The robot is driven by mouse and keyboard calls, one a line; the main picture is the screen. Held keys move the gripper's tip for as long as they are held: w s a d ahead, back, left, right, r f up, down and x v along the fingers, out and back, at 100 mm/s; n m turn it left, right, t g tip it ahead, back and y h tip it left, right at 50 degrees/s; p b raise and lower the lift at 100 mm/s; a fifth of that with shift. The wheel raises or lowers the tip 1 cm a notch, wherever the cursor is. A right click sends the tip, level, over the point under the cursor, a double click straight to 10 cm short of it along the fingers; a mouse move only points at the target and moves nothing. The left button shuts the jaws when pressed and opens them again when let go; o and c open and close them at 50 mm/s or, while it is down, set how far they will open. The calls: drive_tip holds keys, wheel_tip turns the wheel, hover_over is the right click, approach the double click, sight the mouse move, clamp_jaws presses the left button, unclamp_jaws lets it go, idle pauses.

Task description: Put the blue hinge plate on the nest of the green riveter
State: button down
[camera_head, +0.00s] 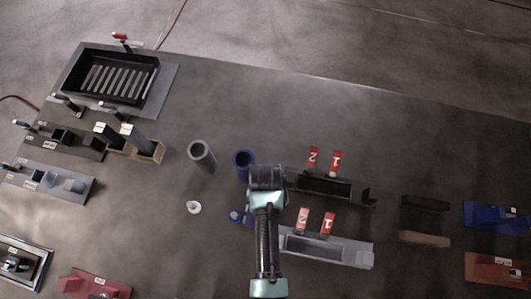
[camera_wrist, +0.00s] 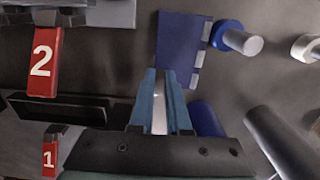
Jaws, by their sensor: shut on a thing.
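The blue hinge plate (camera_wrist: 181,42) lies just beyond my fingertips in the wrist view, with pale knuckles along its right edge. My gripper (camera_wrist: 162,75) is shut on the near edge of the plate. I cannot tell whether the plate is clear of the surface. I cannot make out a green riveter or its nest in either view.
Close by are a blue tube (camera_head: 243,160), a grey tube (camera_head: 202,157), a white ring (camera_head: 194,207) and a blue collar with a grey pin (camera_wrist: 228,36). A black tray (camera_head: 330,190) and grey tray (camera_head: 345,250) stand right. Several fixtures line the left; blue (camera_head: 493,216) and red (camera_head: 495,268) ones stand far right.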

drive_tip(key=shift+f, duration=0.15)
drive_tip(key=c, duration=0.9)
unclamp_jaws()
